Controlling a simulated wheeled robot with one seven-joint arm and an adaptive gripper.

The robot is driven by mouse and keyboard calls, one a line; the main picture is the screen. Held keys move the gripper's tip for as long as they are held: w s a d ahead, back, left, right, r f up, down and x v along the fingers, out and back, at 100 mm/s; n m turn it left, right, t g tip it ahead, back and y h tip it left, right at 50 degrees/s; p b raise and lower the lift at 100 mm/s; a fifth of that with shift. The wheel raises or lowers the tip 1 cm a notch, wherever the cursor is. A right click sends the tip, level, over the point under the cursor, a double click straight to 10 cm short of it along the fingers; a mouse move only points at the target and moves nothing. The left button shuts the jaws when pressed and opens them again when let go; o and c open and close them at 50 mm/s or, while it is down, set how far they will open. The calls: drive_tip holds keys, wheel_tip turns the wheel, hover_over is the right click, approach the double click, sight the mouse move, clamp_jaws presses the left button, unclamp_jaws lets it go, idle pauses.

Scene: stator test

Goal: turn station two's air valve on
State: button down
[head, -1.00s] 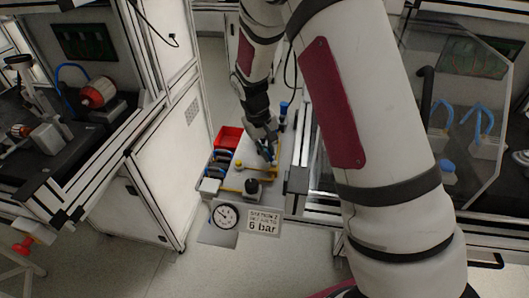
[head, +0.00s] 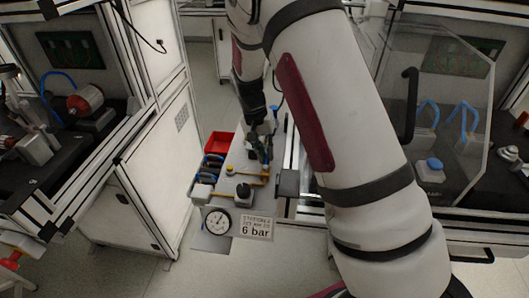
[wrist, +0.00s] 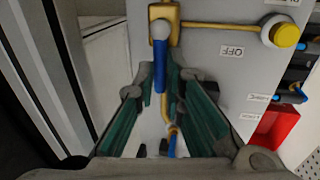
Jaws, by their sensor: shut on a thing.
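The air valve has a brass body (wrist: 172,12) with a grey pivot and a blue lever (wrist: 160,65), seen in the wrist view. The lever points down the picture, roughly crosswise to the brass pipe (wrist: 222,26) running right to a yellow knob (wrist: 285,35). An upside-down OFF label (wrist: 231,52) lies right of the lever. My gripper (wrist: 163,84) is shut on the lever, with one green-padded finger on each side. In the head view my gripper (head: 259,150) is over the station two panel (head: 233,188) and hides most of the valve.
A round gauge (head: 217,222) and a 6 bar sign (head: 256,227) are at the panel's front; the needle reading is unclear. A red bin (head: 219,143) stands at the panel's left. Framed cabinets (head: 165,165) flank the panel closely. Bare floor lies in front.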

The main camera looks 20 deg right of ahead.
idle(0.4)
drive_tip(key=c, duration=1.7)
unclamp_jaws()
drive_tip(key=shift+o, duration=0.2)
drive_tip(key=shift+r, duration=0.1)
wheel_tip(320, 180, up, 12)
drive_tip(key=w+a, duration=0.1)
drive_tip(key=a, duration=0.1)
drive_tip(key=shift+f, duration=0.2)
drive_tip(key=shift+w, duration=0.1)
